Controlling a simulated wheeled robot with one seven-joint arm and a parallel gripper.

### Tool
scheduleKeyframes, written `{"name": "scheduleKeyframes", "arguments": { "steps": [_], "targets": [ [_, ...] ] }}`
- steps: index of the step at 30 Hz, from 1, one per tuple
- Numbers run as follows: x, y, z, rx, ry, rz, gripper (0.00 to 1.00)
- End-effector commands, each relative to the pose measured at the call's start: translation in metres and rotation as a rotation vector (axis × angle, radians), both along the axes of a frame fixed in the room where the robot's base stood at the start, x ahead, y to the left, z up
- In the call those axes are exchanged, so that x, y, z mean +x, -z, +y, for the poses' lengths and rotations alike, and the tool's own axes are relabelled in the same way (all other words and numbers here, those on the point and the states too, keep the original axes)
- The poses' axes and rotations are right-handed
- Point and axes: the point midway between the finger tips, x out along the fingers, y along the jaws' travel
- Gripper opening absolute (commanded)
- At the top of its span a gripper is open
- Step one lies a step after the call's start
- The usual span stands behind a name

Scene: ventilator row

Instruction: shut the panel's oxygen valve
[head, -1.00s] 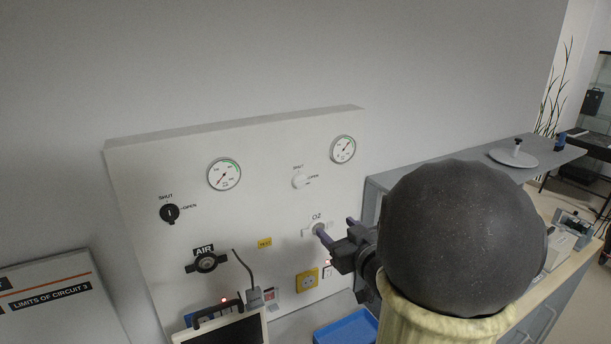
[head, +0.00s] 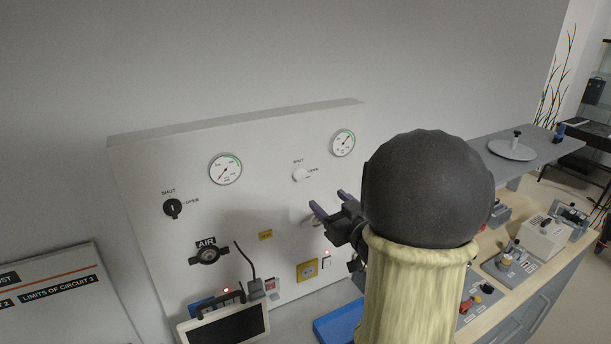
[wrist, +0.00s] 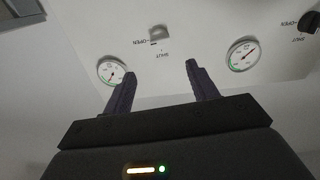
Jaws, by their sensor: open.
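The white panel (head: 140,220) carries a small white oxygen valve knob (head: 299,175) below the right gauge, with SHUT printed above it and OPEN to its right. I cannot tell which mark the knob points to. My gripper (head: 327,202) is open and empty, below and to the right of the knob, its purple fingers apart from it. In the wrist view the panel appears upside down. The knob (wrist: 159,34) shows there beyond the gap between my fingertips (wrist: 160,70). The O2 outlet below is largely hidden behind my gripper.
A black air valve knob (head: 173,208) and the AIR outlet (head: 208,255) are on the panel's left. Two gauges, left (head: 225,169) and right (head: 343,143), sit above. A screen (head: 228,327) and a blue tray (head: 340,322) stand below. A grey shelf (head: 480,150) is at right.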

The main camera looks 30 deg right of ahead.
Motion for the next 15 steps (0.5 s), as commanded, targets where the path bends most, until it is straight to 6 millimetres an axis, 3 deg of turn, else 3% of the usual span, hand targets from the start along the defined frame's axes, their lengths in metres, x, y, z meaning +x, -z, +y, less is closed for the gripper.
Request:
{"name": "scheduleKeyframes", "arguments": {
  "steps": [15],
  "targets": [
    [0.088,-0.003,0.004,0.0,-0.002,0.001,0.58]
  ]
}}
